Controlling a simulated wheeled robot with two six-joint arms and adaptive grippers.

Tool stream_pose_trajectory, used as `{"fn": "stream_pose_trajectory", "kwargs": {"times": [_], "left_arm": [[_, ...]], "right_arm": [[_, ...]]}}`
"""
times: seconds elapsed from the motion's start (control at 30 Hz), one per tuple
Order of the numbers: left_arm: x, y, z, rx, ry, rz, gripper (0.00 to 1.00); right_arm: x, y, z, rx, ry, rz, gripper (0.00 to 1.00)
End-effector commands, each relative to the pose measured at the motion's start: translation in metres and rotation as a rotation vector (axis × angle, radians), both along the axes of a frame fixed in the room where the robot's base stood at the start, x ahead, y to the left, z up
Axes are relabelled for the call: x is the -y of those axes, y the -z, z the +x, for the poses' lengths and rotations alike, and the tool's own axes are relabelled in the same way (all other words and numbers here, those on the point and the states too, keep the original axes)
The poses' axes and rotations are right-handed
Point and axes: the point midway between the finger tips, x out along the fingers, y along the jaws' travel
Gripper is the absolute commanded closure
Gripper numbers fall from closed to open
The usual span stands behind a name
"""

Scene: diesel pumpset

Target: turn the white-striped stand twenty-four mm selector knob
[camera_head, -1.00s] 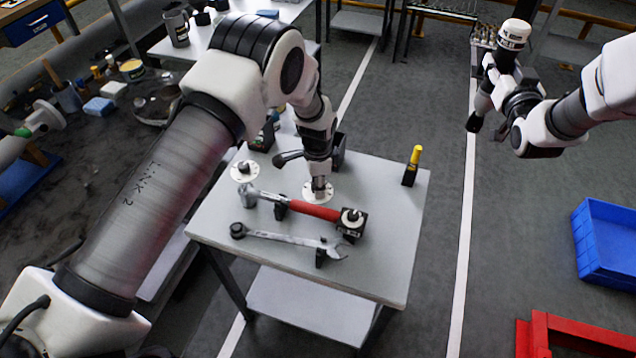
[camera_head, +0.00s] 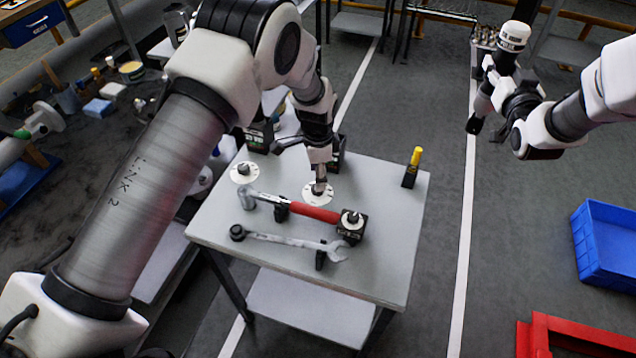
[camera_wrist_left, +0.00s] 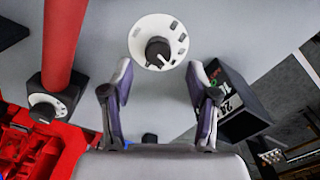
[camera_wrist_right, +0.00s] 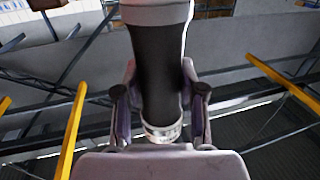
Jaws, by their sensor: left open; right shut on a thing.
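A dark selector knob with a white stripe (camera_wrist_left: 158,50) sits on a round white dial with dark marks around it. In the head view the dial (camera_head: 309,200) lies on the grey table, behind the red-handled hammer. My left gripper (camera_head: 319,183) points down just above this knob. In the left wrist view its fingers (camera_wrist_left: 158,78) are open and apart, with the knob beyond the tips and nothing between them. My right gripper (camera_wrist_right: 155,100) is shut on a dark cylinder with white ends (camera_wrist_right: 158,55), held up away from the table, also in the head view (camera_head: 513,36).
Another dialled knob (camera_head: 244,170) is to the left; a knob on a black block (camera_head: 351,226) is in front.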

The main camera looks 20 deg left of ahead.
Motion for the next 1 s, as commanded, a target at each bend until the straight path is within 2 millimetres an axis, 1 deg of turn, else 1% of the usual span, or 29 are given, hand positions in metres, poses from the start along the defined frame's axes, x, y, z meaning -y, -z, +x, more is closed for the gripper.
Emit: {"fn": "stream_pose_trajectory", "kwargs": {"times": [0.03,0.1,0.2,0.3,0.43,0.87,0.97,1.0], "left_arm": [[0.0,-0.014,0.001,0.003,0.0,0.001,0.41],[0.0,-0.031,0.001,0.004,0.001,0.0,0.41],[0.0,-0.052,0.001,0.003,0.001,0.001,0.41],[0.0,-0.065,0.001,0.001,0.0,0.0,0.41],[0.0,-0.071,0.001,-0.001,0.0,0.0,0.41],[0.0,-0.072,0.001,-0.001,0.0,0.0,0.41],[0.0,-0.082,0.001,0.0,0.0,0.001,0.41],[0.0,-0.09,0.001,0.0,0.0,0.0,0.41]], "right_arm": [[0.0,-0.002,0.0,0.004,0.0,0.001,1.0],[0.0,-0.002,0.0,0.004,0.0,0.001,1.0],[0.0,-0.002,0.0,0.004,0.0,0.001,1.0],[0.0,-0.002,0.0,0.004,0.0,0.001,1.0],[0.0,-0.002,0.0,0.004,0.0,0.001,1.0],[0.0,-0.003,0.0,0.004,0.0,0.001,1.0],[0.0,-0.013,0.0,0.005,0.0,0.001,1.0],[0.0,-0.021,0.0,0.005,0.0,0.001,1.0]]}}
